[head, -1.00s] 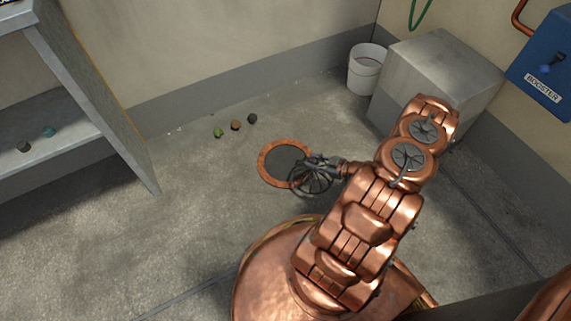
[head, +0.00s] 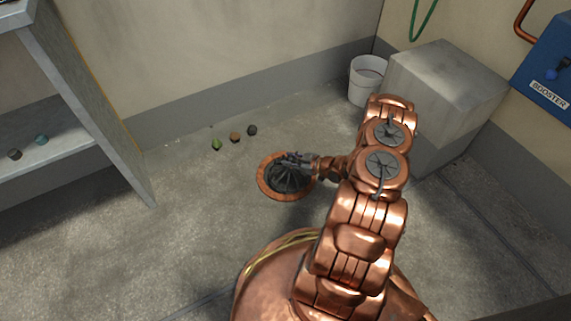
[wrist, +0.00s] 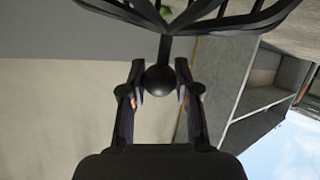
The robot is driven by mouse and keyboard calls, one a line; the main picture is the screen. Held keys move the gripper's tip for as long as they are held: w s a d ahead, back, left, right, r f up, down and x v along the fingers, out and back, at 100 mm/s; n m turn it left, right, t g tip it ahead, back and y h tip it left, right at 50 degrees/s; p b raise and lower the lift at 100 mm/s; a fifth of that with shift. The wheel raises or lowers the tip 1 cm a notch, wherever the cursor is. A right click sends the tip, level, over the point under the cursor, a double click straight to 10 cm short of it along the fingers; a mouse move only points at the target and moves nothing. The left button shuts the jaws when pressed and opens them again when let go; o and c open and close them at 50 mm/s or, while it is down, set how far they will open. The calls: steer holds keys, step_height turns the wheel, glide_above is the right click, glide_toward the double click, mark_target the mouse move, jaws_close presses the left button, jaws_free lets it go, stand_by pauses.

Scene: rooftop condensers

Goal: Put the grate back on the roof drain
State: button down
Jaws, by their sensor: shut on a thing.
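The grate (head: 289,180) is a dark, ribbed dome with a round knob (wrist: 159,79). My gripper (head: 304,160) is shut on that knob; in the wrist view both fingers of the gripper (wrist: 159,72) flank it, and the ribs (wrist: 190,18) spread out beyond. The roof drain (head: 264,187) is a copper-coloured ring in the floor with a dark centre. In the head view the grate overlaps the right and middle part of the ring's opening. I cannot tell whether it touches the ring or hangs above it.
Three small lumps, green (head: 216,144), brown (head: 235,137) and dark (head: 252,130), lie on the floor behind the drain. A white bucket (head: 366,82) and a grey block (head: 445,90) stand at the back right. A grey shelf unit (head: 85,100) is at left. Floor left of the drain is clear.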

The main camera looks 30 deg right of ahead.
mark_target(280, 160)
steer(key=shift+w+a+f, duration=0.1)
steer(key=shift+w+f, duration=0.05)
steer(key=shift+w, duration=0.9)
steer(key=f+b, duration=0.2)
steer(key=f, duration=0.1)
steer(key=shift+w+f+b, duration=0.25)
steer(key=shift+f+b, duration=0.05)
steer(key=shift+b, duration=0.1)
steer(key=shift+r, duration=0.1)
steer(key=c, duration=0.8)
jaws_free()
steer(key=shift+c, duration=0.2)
